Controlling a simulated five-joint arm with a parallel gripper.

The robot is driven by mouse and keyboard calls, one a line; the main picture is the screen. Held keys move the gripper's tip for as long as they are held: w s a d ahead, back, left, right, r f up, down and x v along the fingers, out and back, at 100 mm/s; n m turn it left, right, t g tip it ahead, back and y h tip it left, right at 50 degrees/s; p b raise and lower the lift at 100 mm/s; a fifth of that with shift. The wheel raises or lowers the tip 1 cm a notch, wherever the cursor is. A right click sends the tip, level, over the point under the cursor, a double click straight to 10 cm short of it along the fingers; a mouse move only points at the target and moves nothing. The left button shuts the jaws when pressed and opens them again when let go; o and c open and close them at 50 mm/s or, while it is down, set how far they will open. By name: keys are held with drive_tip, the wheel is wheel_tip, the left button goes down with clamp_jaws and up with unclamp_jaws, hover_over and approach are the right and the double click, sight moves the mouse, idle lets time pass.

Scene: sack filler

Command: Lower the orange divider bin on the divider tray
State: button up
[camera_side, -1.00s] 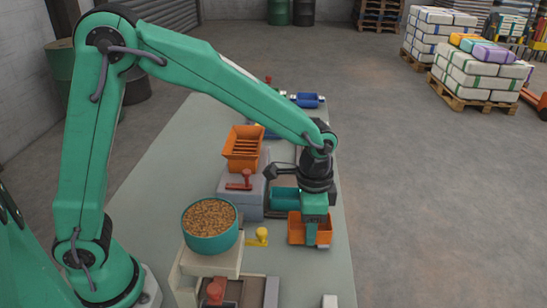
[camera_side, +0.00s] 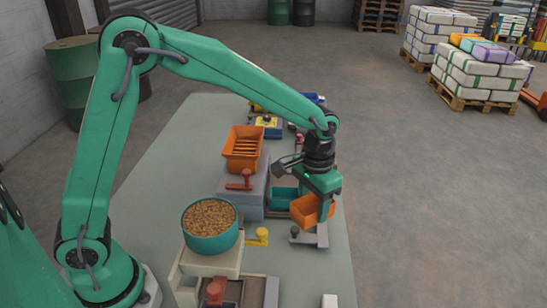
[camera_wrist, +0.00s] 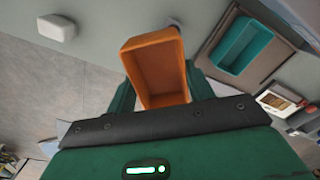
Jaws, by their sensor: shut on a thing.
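My gripper (camera_side: 323,188) is shut on the orange divider bin (camera_side: 306,211), which is empty and tilted in the side view. The wrist view shows the bin (camera_wrist: 160,75) between the green fingers, its open top facing the camera. It is above the bench, in front of the divider tray. The tray (camera_wrist: 274,58) shows in the wrist view as a shallow brown-grey frame, with a teal bin (camera_wrist: 243,46) in it and bare floor beside that bin. In the side view the teal bin (camera_side: 284,195) is just left of the held bin; the tray is mostly hidden there.
A grey bracket (camera_side: 310,238) stands on the bench below the held bin. The bench's right strip is mostly clear.

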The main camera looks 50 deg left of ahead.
drive_tip(key=w+a+n, duration=0.6)
drive_tip(key=a+n, duration=0.4)
drive_tip(key=n, duration=0.4)
drive_tip(key=w+a+n, duration=0.6)
drive_tip(key=a+n, duration=0.5)
drive_tip(key=n, duration=0.3)
drive_tip(key=shift+w+r+n, duration=0.15)
drive_tip(key=shift+r+n, duration=0.15)
drive_tip(key=shift+r, duration=0.1)
drive_tip(key=shift+f, duration=0.15)
drive_tip(key=shift+f, duration=4.1)
drive_tip(key=shift+f, duration=0.7)
drive_tip(key=o, duration=1.5)
drive_tip(key=shift+c, duration=0.2)
